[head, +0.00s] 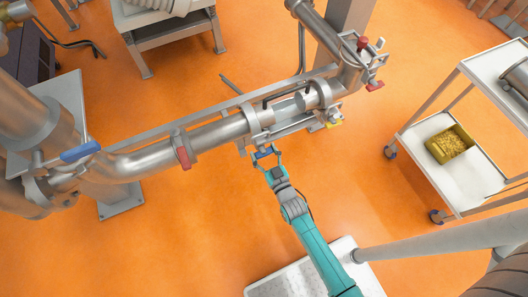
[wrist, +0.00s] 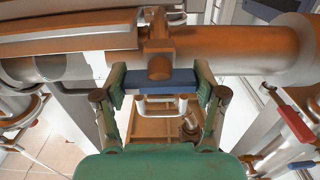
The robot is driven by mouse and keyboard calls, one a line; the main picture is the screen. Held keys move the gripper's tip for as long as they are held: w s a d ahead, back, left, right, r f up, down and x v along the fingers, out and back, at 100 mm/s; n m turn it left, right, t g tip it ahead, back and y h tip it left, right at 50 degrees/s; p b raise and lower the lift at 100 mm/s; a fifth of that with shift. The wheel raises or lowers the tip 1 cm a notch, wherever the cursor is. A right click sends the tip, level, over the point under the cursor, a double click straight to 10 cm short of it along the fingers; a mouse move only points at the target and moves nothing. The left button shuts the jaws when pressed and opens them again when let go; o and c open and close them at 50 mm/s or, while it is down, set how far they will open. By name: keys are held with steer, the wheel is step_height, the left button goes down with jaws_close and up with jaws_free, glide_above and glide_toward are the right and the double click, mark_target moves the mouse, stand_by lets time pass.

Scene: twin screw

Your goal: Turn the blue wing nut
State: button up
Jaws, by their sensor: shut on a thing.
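The blue wing nut (wrist: 160,82) is a blue bar across the middle of the wrist view, on a stub below the steel pipe. It also shows small in the head view (head: 263,153), under the pipe clamp. My gripper (wrist: 160,88) has one finger at each end of the bar, with both pads against it, so it is shut on the wing nut. In the head view my gripper (head: 266,157) reaches up to the clamp from below. The far side of the nut and its thread are hidden.
A steel pipe (head: 220,134) runs across the scene. A white trolley (head: 425,135) stands right. Orange floor around my arm is mostly clear.

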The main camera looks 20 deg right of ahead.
steer(key=n, duration=0.3)
steer(key=shift+n, duration=2.2)
steer(key=o, duration=1.1)
steer(key=shift+o, duration=0.2)
steer(key=s, duration=1.2)
